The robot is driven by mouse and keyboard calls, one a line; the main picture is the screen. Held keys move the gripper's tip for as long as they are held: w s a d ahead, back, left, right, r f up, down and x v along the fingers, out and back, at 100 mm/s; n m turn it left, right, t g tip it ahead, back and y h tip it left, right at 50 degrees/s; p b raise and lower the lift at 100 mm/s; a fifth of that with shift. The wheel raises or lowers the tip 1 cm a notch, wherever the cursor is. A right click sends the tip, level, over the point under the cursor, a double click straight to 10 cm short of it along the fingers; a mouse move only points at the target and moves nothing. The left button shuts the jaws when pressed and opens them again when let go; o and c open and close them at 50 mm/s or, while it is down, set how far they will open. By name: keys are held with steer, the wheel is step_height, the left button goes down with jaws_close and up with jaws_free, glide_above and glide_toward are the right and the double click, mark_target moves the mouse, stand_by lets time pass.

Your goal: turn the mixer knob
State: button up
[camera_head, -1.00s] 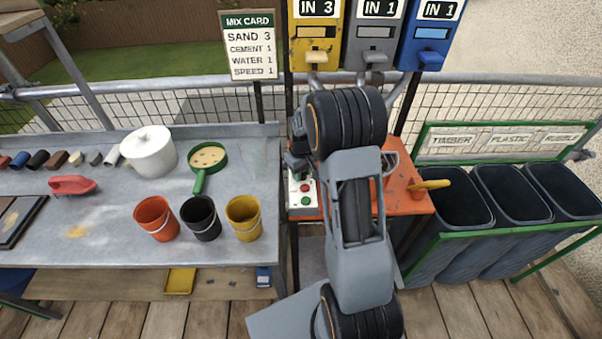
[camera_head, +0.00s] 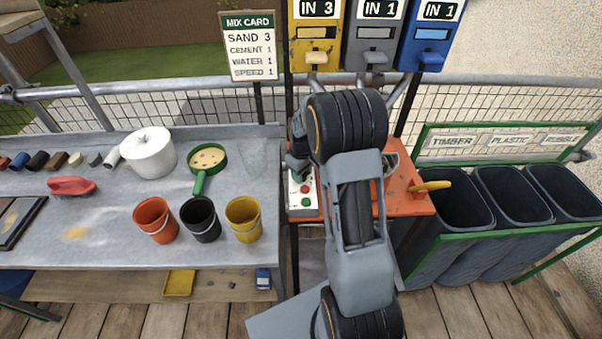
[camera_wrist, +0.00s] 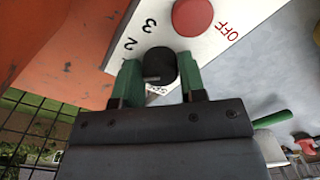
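The black mixer knob (camera_wrist: 161,64) shows in the wrist view on a white control panel (camera_wrist: 240,18), beside printed numbers 2 and 3. My gripper (camera_wrist: 161,78) has one green finger on each side of the knob, with hardly any gap visible; it looks shut on it. A red button (camera_wrist: 193,16) marked OFF is just beyond the knob. In the head view my gripper (camera_head: 298,162) is at the back end of the panel (camera_head: 303,207) on the orange mixer stand (camera_head: 406,199). There the knob is hidden by the gripper.
A mix card (camera_head: 250,45) reads sand 3, cement 1, water 1, speed 1. Orange, black and yellow buckets (camera_head: 243,219) stand on the grey bench (camera_head: 110,235) left of the panel. Dark bins (camera_head: 455,215) are at the right. Three coloured dispensers (camera_head: 372,35) hang behind.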

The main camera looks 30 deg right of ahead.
steer(key=o, duration=0.4)
steer(key=shift+r, duration=0.1)
step_height(320, 180, up, 14)
steer(key=shift+f, duration=0.15)
stand_by(0.4)
stand_by(0.4)
